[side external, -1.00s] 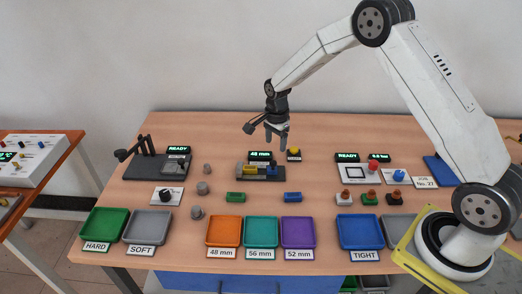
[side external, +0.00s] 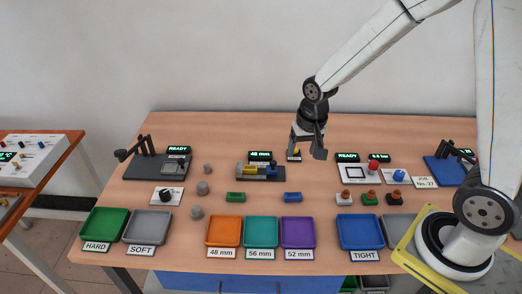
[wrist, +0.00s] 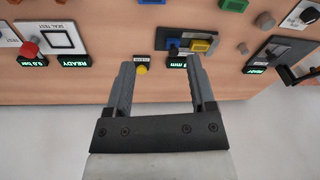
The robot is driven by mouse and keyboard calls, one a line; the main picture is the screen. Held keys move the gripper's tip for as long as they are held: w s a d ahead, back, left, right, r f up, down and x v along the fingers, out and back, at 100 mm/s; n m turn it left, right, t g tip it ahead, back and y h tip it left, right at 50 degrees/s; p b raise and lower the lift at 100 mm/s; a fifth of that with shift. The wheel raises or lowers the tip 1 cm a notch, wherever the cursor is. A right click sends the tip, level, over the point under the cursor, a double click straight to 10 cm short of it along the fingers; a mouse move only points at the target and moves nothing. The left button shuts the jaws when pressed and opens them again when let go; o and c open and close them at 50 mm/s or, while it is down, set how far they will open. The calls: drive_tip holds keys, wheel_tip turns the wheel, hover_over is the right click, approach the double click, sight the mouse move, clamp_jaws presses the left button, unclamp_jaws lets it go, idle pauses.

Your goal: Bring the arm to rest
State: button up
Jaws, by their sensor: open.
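My gripper (side external: 307,155) hangs above the back middle of the table, pointing down, with its two fingers apart and nothing between them. In the wrist view the open fingers (wrist: 160,66) spread on either side of a small yellow button (wrist: 142,69) on the table below. In the side view my gripper overlaps that button in the picture. The fingers look clear of the table; their exact height cannot be told.
The 48 mm gauge (side external: 260,174) is left of my gripper, and the seal test panel (side external: 352,173) is right. Trays, such as the orange tray (side external: 224,232) and blue tray (side external: 360,232), line the front. A black lever press (side external: 158,166) stands at the left. Air above the table is free.

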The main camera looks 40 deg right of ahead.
drive_tip(key=s+a+r+n, duration=0.1)
drive_tip(key=s+n, duration=0.5)
drive_tip(key=s, duration=0.3)
drive_tip(key=shift+a+t, duration=0.3)
drive_tip(key=shift+t, duration=0.1)
